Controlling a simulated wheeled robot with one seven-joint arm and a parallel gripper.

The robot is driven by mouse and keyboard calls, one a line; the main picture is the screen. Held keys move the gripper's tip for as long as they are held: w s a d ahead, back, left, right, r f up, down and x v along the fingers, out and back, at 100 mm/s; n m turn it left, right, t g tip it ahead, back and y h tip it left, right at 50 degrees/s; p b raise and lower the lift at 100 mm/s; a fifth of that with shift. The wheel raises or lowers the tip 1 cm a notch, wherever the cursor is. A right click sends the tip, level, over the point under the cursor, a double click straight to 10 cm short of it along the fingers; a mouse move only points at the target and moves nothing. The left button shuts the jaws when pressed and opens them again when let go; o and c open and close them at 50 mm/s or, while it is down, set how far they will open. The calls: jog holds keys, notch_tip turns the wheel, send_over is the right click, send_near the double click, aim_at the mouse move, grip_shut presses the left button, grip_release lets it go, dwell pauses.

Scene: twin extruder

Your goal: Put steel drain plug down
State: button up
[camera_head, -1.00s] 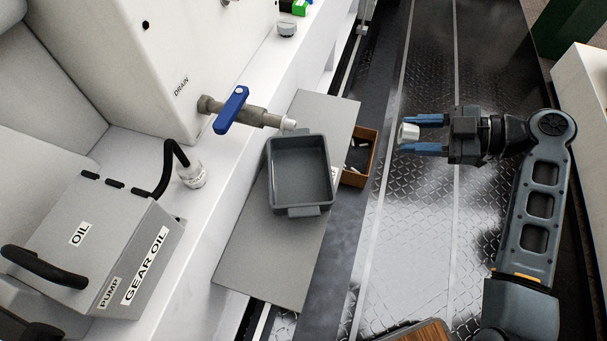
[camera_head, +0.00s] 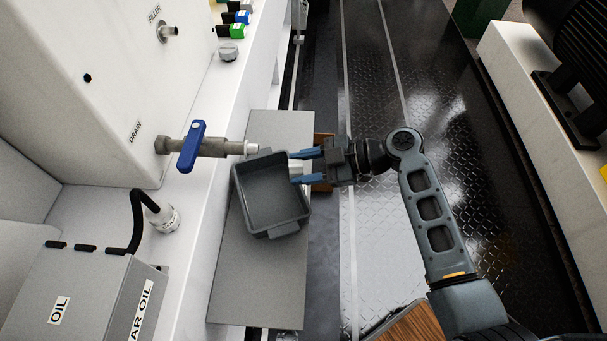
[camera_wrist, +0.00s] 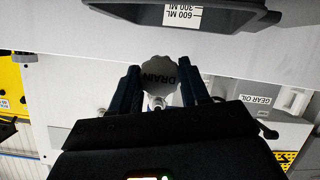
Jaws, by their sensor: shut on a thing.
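The steel drain plug (camera_head: 295,169) is a short pale metal cylinder between the blue fingertips of my gripper (camera_head: 301,168). In the wrist view its round face, marked DRAIN (camera_wrist: 158,77), sits between the two dark fingers of my gripper (camera_wrist: 160,88). My gripper is shut on it and holds it at the right rim of the grey drain pan, as seen in the head view. Whether the plug touches the pan rim or is above it I cannot tell.
The grey drain pan (camera_head: 258,217) stands on a grey shelf (camera_head: 230,280). A drain valve with a blue handle (camera_head: 191,147) points toward it. A brown box (camera_head: 324,186) is partly hidden behind my gripper. The shelf is bare in front of the pan.

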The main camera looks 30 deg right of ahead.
jog(key=shift+f, duration=1.95)
jog(key=shift+f+b, duration=0.5)
jog(key=shift+b, duration=0.1)
jog(key=o, duration=1.2)
jog(key=shift+r, duration=0.1)
jog(key=shift+r, duration=0.1)
jog(key=shift+r+p, duration=0.55)
jog(key=shift+p, duration=0.35)
jog(key=b+v, duration=0.1)
jog(key=v, duration=1.1)
jog(key=shift+f+b, duration=0.15)
jog(key=shift+b, duration=0.2)
